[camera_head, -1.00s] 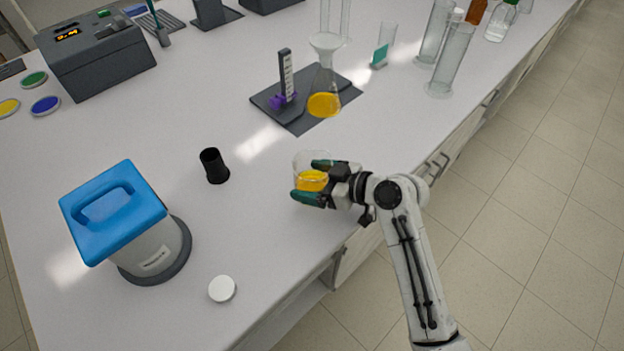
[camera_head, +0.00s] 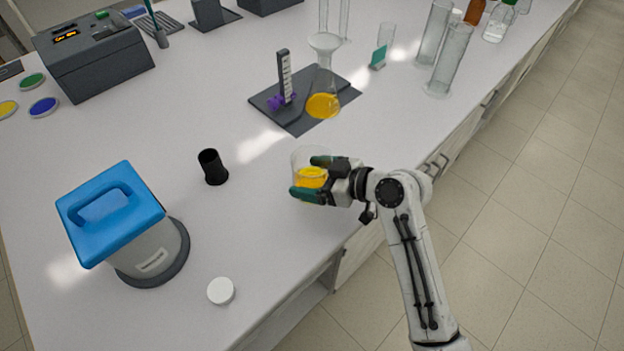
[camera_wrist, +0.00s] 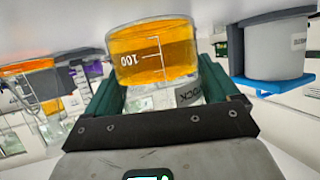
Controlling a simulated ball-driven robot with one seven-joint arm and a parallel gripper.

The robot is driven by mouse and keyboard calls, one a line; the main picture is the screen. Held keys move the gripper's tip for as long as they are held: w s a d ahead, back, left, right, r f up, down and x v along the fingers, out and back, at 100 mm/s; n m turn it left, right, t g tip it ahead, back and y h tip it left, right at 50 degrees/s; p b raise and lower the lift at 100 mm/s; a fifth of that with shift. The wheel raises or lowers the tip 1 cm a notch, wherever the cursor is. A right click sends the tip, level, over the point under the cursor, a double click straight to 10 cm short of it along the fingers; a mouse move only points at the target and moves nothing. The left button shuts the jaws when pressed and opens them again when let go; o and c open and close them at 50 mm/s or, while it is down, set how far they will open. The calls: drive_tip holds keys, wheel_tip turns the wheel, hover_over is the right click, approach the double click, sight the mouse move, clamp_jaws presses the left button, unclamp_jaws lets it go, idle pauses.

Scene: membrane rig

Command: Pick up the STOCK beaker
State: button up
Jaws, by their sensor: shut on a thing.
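The STOCK beaker (camera_head: 310,175) is clear glass with orange-yellow liquid and stands near the bench's front edge in the head view. In the wrist view the beaker (camera_wrist: 152,54) shows a white "100" mark and a grey label, partly hidden by the gripper's bar. My gripper (camera_head: 312,178) has green fingers on both sides of the beaker and is shut on it. The fingers also show in the wrist view (camera_wrist: 160,92). I cannot tell whether the beaker's base touches the bench.
A flask of orange liquid (camera_head: 322,104) stands over a dark plate (camera_head: 300,122) behind the beaker. A black cup (camera_head: 213,168), a blue-lidded container (camera_head: 150,255) and a white cap (camera_head: 221,291) are to the left. Tall glass cylinders (camera_head: 450,62) stand at the back right.

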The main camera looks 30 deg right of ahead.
drive_tip(key=shift+r, duration=0.85)
drive_tip(key=s+d+r+p, duration=0.1)
drive_tip(key=s+d+r, duration=0.2)
drive_tip(key=s+r, duration=0.7)
drive_tip(key=shift+s+d, duration=0.15)
drive_tip(key=shift+s, duration=1.5)
